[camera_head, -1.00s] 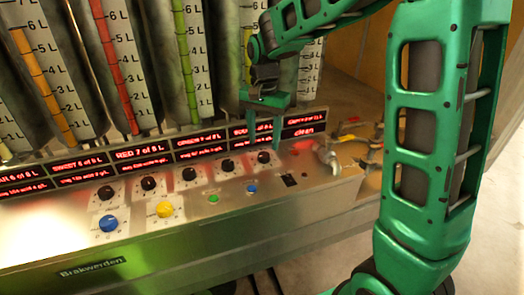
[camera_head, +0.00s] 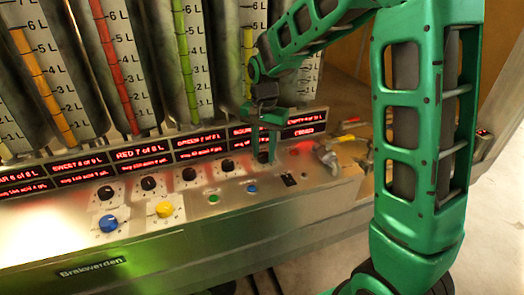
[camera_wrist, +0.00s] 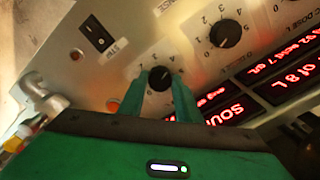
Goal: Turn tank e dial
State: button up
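The row of small black dials runs along the sloping metal panel. The rightmost black dial, which I take as the tank e dial (camera_wrist: 160,78), sits on a white scale plate. In the head view my gripper (camera_head: 264,150) covers most of this dial. In the wrist view my gripper (camera_wrist: 160,82) is open, with one green finger on each side of the dial and the tips close to it. I cannot tell whether the fingers touch it. A neighbouring black dial (camera_wrist: 226,33) with a numbered scale is up and right in the wrist view.
Red-lit displays (camera_head: 142,154) run above the dials. A blue knob (camera_head: 108,223), a yellow knob (camera_head: 164,209), and small green (camera_head: 213,197) and blue buttons are nearer the front edge. A black rocker switch (camera_wrist: 97,34) is close to my gripper. Metal taps (camera_head: 328,156) stand to the right.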

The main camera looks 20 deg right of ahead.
jog(key=shift+n, duration=0.3)
jog(key=n, duration=0.4)
jog(key=shift+w, duration=0.1)
jog(key=n, duration=0.4)
jog(key=shift+n, duration=0.4)
jog(key=n, duration=0.4)
jog(key=shift+r, duration=0.1)
jog(key=shift+n, duration=2.1)
jog(key=shift+w, duration=0.1)
jog(key=o, duration=1.1)
